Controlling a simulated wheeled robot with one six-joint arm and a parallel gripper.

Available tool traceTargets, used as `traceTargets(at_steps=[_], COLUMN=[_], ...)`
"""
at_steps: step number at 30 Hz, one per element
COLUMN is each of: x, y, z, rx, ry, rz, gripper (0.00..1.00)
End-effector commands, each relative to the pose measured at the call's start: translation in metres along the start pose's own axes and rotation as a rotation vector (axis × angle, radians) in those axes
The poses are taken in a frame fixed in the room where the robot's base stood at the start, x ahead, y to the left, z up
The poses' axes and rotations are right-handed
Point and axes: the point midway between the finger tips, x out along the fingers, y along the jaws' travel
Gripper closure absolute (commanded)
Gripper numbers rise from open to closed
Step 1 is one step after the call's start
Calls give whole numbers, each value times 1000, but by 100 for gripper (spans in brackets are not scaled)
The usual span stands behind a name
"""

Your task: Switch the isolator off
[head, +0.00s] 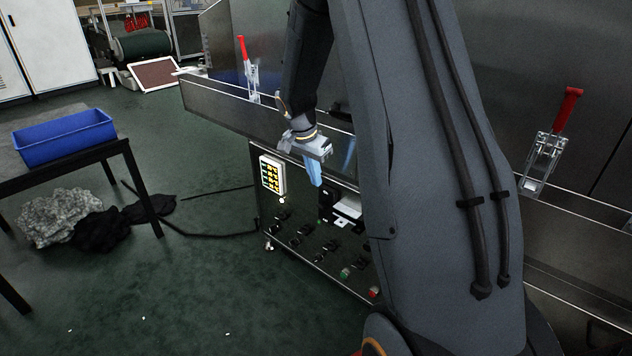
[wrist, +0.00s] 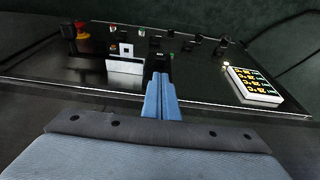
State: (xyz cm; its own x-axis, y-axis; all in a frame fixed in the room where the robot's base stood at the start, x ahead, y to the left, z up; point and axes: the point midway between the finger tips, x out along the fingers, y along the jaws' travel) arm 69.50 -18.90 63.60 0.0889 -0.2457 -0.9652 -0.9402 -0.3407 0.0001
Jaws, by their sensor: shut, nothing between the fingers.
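The black control panel (head: 290,237) is on the dryer's front, below the long metal ledge. My gripper (head: 313,172) is in front of its upper part, with blue fingers shut and empty. In the wrist view the shut fingers (wrist: 161,97) point at the panel, close to a dark block (wrist: 157,65) with a green mark. Whether they touch it I cannot tell. A red and yellow control (wrist: 82,30) stands at the panel's left in the wrist view, apart from my fingers. It may be the isolator, but its position is too small to read. My arm hides part of the panel in the head view.
A lit display (head: 271,175) is beside my gripper, also in the wrist view (wrist: 254,86). Several black knobs and white plates (wrist: 124,66) cover the panel. Red-handled clamps (head: 247,65) (head: 553,140) stand above. A table with a blue crate (head: 63,140) is left; the floor between is mostly clear.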

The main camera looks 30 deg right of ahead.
Motion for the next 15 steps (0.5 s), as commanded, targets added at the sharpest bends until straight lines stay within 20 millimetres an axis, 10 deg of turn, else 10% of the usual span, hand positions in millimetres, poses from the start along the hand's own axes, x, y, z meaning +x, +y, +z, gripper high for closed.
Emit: traceTargets(at_steps=[15], x=[77], y=[0], z=[0], rx=[0], ry=[-1], rz=[1], gripper=[100])
